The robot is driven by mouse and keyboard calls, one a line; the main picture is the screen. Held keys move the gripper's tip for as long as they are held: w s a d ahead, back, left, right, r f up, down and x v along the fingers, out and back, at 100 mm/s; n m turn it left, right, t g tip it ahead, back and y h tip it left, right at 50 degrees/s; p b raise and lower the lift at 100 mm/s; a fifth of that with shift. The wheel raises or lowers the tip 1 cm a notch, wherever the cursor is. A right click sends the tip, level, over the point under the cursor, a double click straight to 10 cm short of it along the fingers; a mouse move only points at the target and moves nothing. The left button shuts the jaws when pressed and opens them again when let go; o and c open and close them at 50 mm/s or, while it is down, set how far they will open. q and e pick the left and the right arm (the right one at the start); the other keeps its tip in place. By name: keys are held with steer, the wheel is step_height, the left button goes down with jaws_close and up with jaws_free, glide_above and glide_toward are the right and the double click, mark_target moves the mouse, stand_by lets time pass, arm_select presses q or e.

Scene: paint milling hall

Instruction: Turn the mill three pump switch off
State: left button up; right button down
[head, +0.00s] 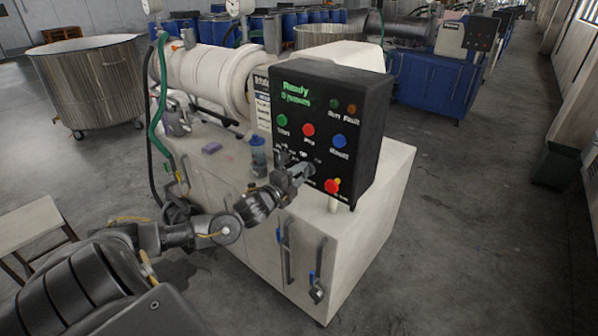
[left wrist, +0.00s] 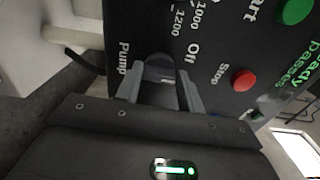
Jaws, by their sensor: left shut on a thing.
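The mill's black control panel (head: 352,112) stands on a white cabinet, with a green "Ready" display (head: 297,90). My left gripper (head: 303,170) is at the panel's lower left part. In the left wrist view, its fingers (left wrist: 160,82) are shut on a dark rounded switch knob (left wrist: 160,67), one finger on each side. The word "Pump" is printed beside one finger and "Off" beside the other. The fingers hide part of the knob, so I cannot tell which way it points. My right gripper is not in view.
Green (head: 282,121), red (head: 308,129) and blue (head: 339,141) buttons sit above the gripper. A red-topped knob (head: 332,186) is close to its right. A bottle (head: 258,157) stands on the cabinet to the left.

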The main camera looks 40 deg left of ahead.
arm_select(q)
steer(key=shift+f+n+p, duration=0.1)
steer(key=shift+n+p, duration=1.3)
steer(key=shift+n, duration=1.6)
steer(key=o, duration=1)
